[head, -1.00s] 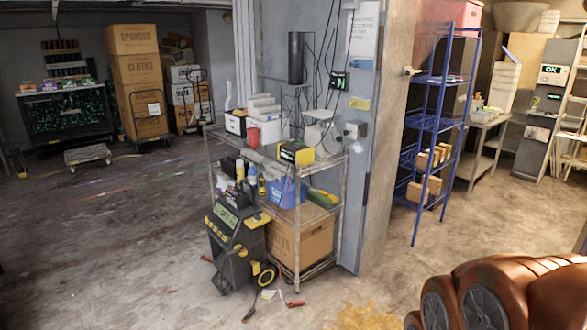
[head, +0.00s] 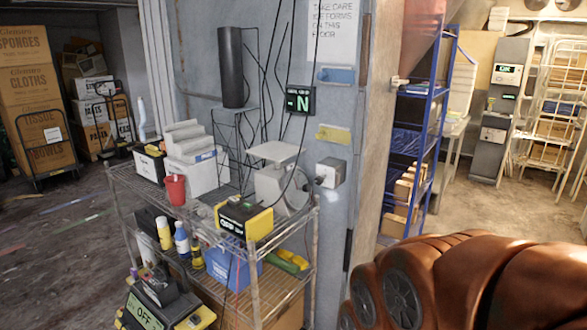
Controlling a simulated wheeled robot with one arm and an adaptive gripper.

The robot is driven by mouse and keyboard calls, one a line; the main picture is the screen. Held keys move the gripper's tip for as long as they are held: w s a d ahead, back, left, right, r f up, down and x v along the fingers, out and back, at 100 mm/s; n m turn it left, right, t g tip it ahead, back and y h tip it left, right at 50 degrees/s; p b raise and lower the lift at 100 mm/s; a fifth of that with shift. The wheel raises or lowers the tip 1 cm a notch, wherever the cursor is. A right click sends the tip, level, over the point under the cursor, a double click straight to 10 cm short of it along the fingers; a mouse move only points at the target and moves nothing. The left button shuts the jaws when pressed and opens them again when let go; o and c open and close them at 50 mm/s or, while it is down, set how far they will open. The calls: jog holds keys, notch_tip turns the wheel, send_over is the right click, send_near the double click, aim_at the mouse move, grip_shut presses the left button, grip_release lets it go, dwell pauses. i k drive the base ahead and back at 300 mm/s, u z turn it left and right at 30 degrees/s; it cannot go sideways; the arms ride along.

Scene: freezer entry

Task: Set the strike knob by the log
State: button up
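A small black display (head: 300,100) on the grey wall post shows a large green N under a line of small text too fine to read. A grey box (head: 332,172) with a dark knob-like part on its left side is fixed to the post below it. I cannot tell for sure which part is the strike knob or which thing is the log. A white notice (head: 333,30) hangs above, partly cut off by the top edge; it reads about taking care as ice forms on the floor. My gripper is not in view.
A wire shelf cart (head: 255,275) stands against the post, holding a yellow-black device (head: 243,218), a red cup (head: 174,188) and bottles. A blue rack (head: 409,140) stands right. Floor is open at left.

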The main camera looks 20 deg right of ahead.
aim_at(318, 181)
jog(key=i, duration=0.95)
jog(key=u, duration=1.15)
